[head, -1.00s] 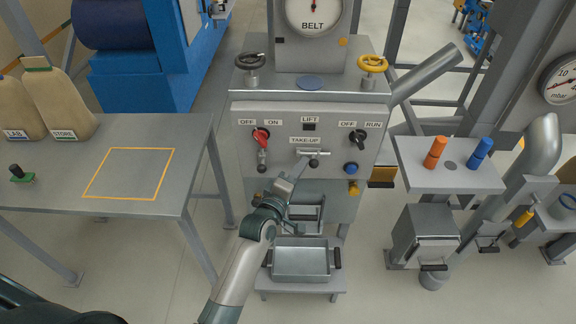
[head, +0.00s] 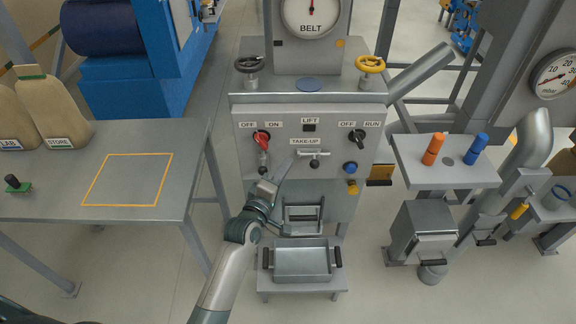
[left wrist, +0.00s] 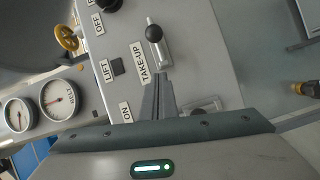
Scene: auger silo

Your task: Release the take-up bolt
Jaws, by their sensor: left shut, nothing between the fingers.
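The take-up bolt (head: 313,153) is a short pale horizontal bar on the grey panel under the TAKE-UP label. Its black knob (head: 315,164) sits just below the bar. My left gripper (head: 287,168) is shut and empty in front of the panel, to the left of the knob. Its narrow closed fingers show in the left wrist view (left wrist: 158,82). My right gripper is not in view.
A red-handled OFF/ON switch (head: 261,138) is left of the bolt and a black OFF/RUN switch (head: 358,137) is right. A blue button (head: 350,168) is below right. A metal tray (head: 301,277) stands below. Yellow (head: 370,65) and black (head: 251,65) handwheels are above.

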